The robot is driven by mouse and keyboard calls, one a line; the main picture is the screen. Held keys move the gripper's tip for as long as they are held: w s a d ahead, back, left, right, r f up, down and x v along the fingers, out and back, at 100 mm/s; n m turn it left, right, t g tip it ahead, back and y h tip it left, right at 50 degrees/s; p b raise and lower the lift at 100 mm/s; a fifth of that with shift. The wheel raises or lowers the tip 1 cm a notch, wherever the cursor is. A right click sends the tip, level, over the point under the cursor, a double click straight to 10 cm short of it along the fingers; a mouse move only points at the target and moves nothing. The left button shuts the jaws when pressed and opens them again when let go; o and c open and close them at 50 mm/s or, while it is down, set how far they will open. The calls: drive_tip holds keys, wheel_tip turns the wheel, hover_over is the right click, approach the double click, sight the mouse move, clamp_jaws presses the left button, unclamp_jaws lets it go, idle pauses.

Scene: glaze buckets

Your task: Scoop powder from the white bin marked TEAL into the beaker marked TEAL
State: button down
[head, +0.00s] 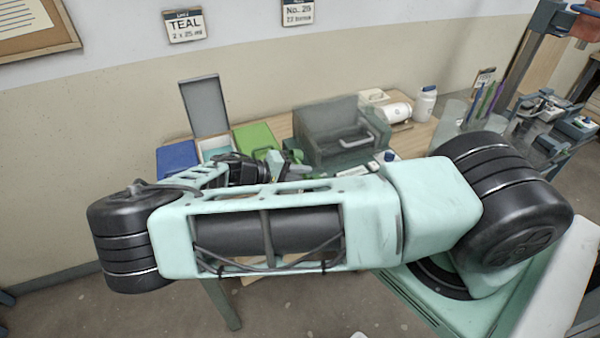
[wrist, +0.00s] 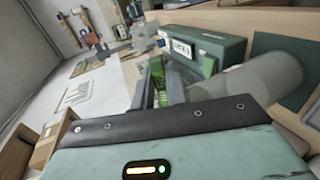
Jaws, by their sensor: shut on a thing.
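My gripper (wrist: 158,92) is shut on a green piece (wrist: 157,68), perhaps a scoop handle; in the head view it is mostly hidden behind my arm, near the bins. A bin with a pale rim and a raised grey lid (head: 204,106) stands at the table's left, between a blue and a green bin. Its pale interior (head: 217,146) shows; no marking is readable on it. A clear, cylinder-like vessel (wrist: 268,78) lies across the right of the wrist view, close to the gripper. I cannot tell whether it is the TEAL beaker. No powder is clearly visible in the gripper.
A blue bin (head: 177,156) and a green bin (head: 256,137) flank the open one. A wall card (head: 185,26) reads TEAL, 2 x 25 ml. My arm covers the table's front.

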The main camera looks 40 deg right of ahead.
wheel_tip(320, 180, up, 4)
drive_tip(key=t+y+p, duration=0.1)
drive_tip(key=y+p, duration=0.2)
drive_tip(key=y, duration=0.2)
drive_tip(key=t+y+p, duration=0.2)
drive_tip(key=y+p, duration=0.1)
drive_tip(key=y, duration=0.2)
drive_tip(key=y+b, duration=0.1)
drive_tip(key=r+y+b, duration=0.1)
drive_tip(key=y+b, duration=0.1)
drive_tip(key=shift+t, duration=0.4)
idle(0.3)
